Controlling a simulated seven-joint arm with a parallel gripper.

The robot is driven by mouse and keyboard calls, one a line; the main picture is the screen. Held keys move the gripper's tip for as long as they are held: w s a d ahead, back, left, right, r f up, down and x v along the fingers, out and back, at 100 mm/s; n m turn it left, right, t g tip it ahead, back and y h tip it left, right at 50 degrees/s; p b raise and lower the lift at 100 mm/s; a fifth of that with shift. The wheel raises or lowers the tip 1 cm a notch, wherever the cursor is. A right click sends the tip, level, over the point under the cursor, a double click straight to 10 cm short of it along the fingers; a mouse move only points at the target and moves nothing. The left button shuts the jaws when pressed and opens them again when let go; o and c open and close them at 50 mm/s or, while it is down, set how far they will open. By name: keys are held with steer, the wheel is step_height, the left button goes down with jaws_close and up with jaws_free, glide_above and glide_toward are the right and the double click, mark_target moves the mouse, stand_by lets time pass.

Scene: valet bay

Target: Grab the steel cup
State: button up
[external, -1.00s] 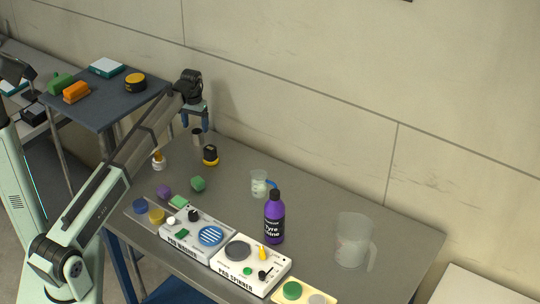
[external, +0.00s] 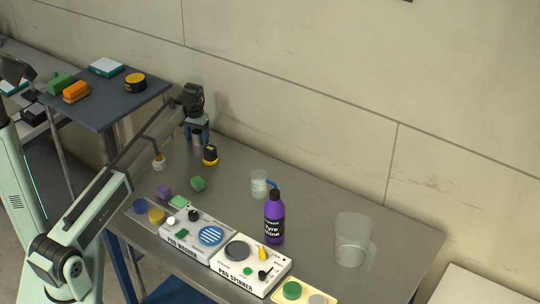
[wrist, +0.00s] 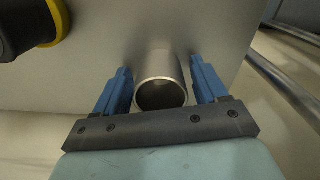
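The steel cup (wrist: 161,82) stands upright on the grey table, its open rim facing the wrist camera. It also shows in the external view (external: 197,138), near the table's far left corner, partly covered by my gripper. My gripper (wrist: 162,80) is open, with one blue finger on each side of the cup. A gap shows between the fingers and the cup wall in the wrist view. In the external view my gripper (external: 197,133) is low over the table at the cup.
A black and yellow object (external: 210,155) stands close to the cup, at upper left in the wrist view (wrist: 30,25). A small white and yellow item (external: 158,161) and several coloured blocks lie nearer. A purple bottle (external: 274,218) and clear jug (external: 353,240) stand further right.

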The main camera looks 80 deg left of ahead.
steer(key=c, duration=0.9)
steer(key=shift+r, duration=0.1)
